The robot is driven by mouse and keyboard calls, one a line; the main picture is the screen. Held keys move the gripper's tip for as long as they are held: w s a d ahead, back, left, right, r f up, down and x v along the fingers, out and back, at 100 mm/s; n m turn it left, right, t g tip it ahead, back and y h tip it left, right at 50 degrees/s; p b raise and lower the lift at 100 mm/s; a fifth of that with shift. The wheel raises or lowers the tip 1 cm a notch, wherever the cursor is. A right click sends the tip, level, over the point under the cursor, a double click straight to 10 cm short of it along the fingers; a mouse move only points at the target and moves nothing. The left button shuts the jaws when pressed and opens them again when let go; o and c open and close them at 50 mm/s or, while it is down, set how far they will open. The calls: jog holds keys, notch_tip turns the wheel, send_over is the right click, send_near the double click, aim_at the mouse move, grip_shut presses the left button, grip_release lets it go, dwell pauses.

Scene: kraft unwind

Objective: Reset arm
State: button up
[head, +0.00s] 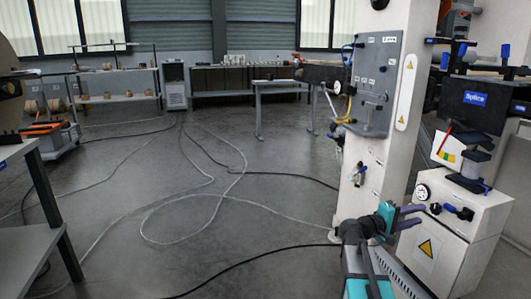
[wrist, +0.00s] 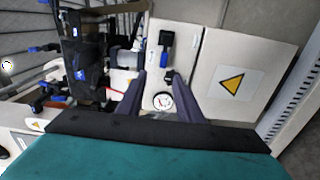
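My gripper (head: 421,215) is at the lower right of the head view, at the end of my teal and dark arm. Its two purple-grey fingers point right, towards a white cabinet (head: 465,235) with a gauge and a blue-handled valve. In the wrist view my gripper (wrist: 162,82) has its fingers spread apart, with nothing held between them. The round gauge (wrist: 163,101) shows between the fingers. The blue valve handle (wrist: 166,40) lies beyond the fingertips. I cannot tell whether the fingers touch the cabinet.
A white column (head: 398,120) with a grey panel (head: 376,85) stands close behind my arm. A black "Splice" unit (head: 474,105) is above the cabinet. Hoses (head: 205,195) lie on the open floor to the left. A grey table (head: 30,230) stands at the left edge.

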jog(key=s+a+f+n+g+y+p, duration=0.15)
jog(key=s+a+f+y+p, duration=0.25)
jog(key=s+a+f+p, duration=0.7)
jog(key=s+a+f+n+g+y+p, duration=0.15)
jog(key=s+a+f+y+p, duration=0.45)
jog(key=p, duration=0.9)
jog(key=s+a+f+m+g+y+p, duration=0.2)
jog(key=s+a+f+g+y+p, duration=0.1)
jog(key=s+a, duration=0.6)
jog(key=s+a+f+m+g+y+p, duration=0.3)
jog(key=s+a+f+y+p, duration=0.1)
jog(key=s+a, duration=0.6)
jog(key=s+f, duration=0.1)
jog(key=s, duration=0.2)
jog(key=shift+s+a+f+y+p, duration=0.15)
jog(key=shift+f+y+p, duration=0.05)
jog(key=shift+y+p, duration=0.15)
jog(key=shift+d, duration=0.2)
